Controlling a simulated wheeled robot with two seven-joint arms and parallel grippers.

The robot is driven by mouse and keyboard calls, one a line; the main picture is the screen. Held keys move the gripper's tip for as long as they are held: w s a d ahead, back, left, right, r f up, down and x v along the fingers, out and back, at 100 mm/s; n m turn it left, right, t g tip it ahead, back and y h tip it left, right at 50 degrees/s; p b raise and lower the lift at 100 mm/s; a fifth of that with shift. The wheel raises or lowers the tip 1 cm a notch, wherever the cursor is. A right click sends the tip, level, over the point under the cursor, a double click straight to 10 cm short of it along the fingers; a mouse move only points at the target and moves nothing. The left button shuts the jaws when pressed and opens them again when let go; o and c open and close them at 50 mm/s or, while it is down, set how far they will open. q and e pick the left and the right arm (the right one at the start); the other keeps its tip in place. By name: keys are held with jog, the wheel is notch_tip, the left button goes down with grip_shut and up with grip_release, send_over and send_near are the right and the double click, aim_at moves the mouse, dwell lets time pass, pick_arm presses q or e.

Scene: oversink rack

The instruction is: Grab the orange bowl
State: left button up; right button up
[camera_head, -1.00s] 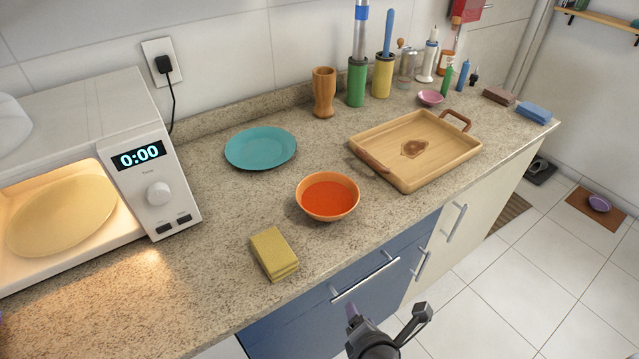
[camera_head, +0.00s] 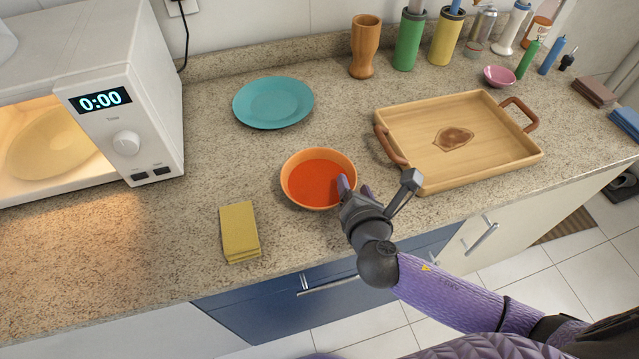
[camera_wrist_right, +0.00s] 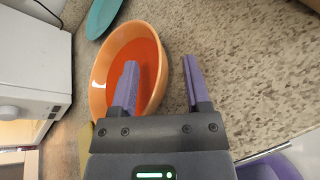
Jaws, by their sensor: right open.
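The orange bowl (camera_head: 296,182) stands upright on the counter, with a red-orange content or inside surface. It also shows in the right wrist view (camera_wrist_right: 97,85). My right gripper (camera_head: 355,188) is open at the bowl's right rim. In the right wrist view the gripper's two purple fingers (camera_wrist_right: 160,85) stand apart. One finger overlaps the bowl's inside and the other is outside it, over the counter, with the right rim between them in the picture. I cannot tell whether either finger touches the bowl. My left gripper is not in view.
A wooden tray (camera_head: 500,165) lies right of the bowl, close to my right gripper. A teal plate (camera_head: 272,102) is behind the bowl. An open, lit microwave (camera_head: 125,110) stands left. Bottles and cups line the back wall.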

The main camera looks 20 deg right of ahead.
jog(key=shift+x, duration=0.9)
jog(key=shift+s, duration=0.1)
grip_shut()
dwell(0.6)
